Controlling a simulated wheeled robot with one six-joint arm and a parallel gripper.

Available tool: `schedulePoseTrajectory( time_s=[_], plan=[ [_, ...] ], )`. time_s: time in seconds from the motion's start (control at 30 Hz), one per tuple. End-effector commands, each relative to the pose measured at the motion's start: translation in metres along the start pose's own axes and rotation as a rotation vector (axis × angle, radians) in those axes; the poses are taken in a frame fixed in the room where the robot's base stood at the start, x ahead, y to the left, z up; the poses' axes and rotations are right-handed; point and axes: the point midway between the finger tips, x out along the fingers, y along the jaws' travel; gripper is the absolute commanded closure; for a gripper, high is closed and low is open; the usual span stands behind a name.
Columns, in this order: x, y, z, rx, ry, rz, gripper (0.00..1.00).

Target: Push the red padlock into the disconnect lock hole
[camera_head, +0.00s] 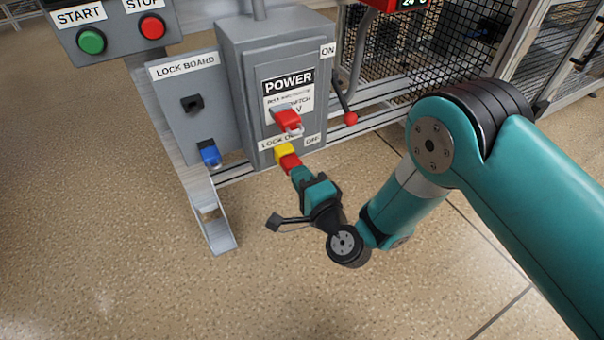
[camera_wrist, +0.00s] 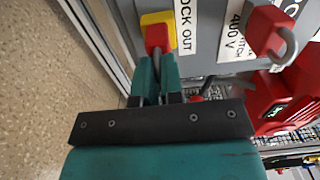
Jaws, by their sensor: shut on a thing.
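A red padlock (camera_head: 289,162) is at the end of my gripper (camera_head: 298,174), low on the front of the grey POWER box (camera_head: 235,80). It touches or overlaps a yellow piece (camera_head: 284,151) beside the LOCK OUT label. In the wrist view, my gripper (camera_wrist: 158,66) is shut with the red padlock (camera_wrist: 157,37) at its fingertips, against the yellow piece (camera_wrist: 150,18). The lock hole itself is hidden, so I cannot tell how deep the padlock sits.
A lever with a red knob (camera_head: 350,119) stands right of the box, near the OFF label. The lock board (camera_head: 180,75) at left carries a blue padlock (camera_head: 209,154) and a black fitting (camera_head: 192,103). Floor in front is clear.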

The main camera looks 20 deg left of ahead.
Motion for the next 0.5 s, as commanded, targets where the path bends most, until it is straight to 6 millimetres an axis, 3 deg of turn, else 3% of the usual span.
schedulePoseTrajectory(
  time_s=[0.03, 0.1, 0.17, 0.5],
  plan=[
    [0.0003, -0.0016, -0.0002, 0.0, 0.0, 0.0, 1.0],
    [0.0005, -0.0003, -0.0002, 0.001, 0.0, -0.001, 0.79],
    [0.0005, -0.0003, -0.0002, 0.001, 0.0, -0.001, 0.65],
    [0.0, 0.0012, 0.0001, 0.0, 0.0, 0.0, 0.62]
  ],
)
